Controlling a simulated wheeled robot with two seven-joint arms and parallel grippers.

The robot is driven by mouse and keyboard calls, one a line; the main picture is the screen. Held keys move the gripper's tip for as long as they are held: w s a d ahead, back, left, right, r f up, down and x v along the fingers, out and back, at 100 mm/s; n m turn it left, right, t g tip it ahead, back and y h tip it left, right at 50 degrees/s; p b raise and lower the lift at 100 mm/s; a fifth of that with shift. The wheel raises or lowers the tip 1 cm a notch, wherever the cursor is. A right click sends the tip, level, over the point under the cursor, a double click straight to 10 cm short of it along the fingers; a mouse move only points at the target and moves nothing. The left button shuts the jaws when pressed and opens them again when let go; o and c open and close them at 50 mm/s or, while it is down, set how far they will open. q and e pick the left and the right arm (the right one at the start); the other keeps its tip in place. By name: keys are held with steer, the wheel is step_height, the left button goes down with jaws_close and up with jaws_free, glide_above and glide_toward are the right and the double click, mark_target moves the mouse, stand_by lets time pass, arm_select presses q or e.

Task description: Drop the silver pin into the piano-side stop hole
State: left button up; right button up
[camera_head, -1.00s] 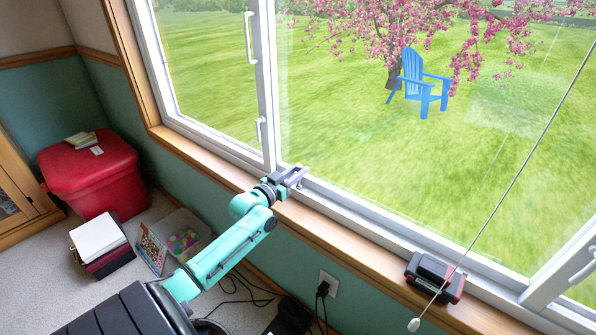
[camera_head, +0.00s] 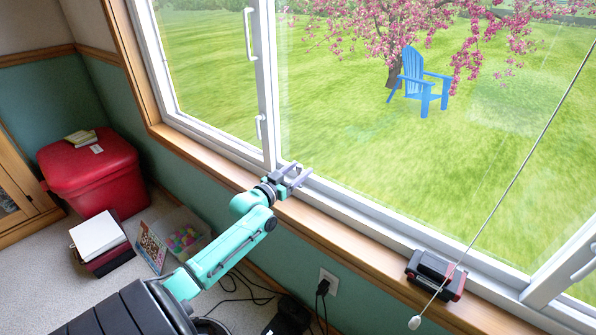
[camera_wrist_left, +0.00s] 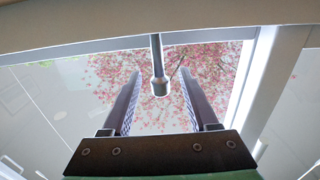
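In the head view my left gripper (camera_head: 299,177) is at the window's lower frame, above the wooden sill. The stop hole cannot be made out. My right gripper is out of view.
A black-and-red case (camera_head: 434,276) lies on the wooden sill (camera_head: 325,228) at the right, with a cord (camera_head: 500,200) hanging in front. A red bin (camera_head: 88,172), books (camera_head: 98,240) and a tray (camera_head: 190,232) stand on the floor at left.

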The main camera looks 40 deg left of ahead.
arm_select(q)
steer(key=shift+s, duration=0.45)
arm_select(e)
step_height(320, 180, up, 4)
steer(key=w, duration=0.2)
arm_select(q)
steer(key=s+p, duration=0.3)
steer(key=s, duration=1)
steer(key=shift+s+d, duration=0.2)
steer(key=shift+s, duration=0.1)
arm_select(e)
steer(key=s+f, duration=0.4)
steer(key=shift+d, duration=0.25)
arm_select(q)
steer(key=shift+a, duration=0.1)
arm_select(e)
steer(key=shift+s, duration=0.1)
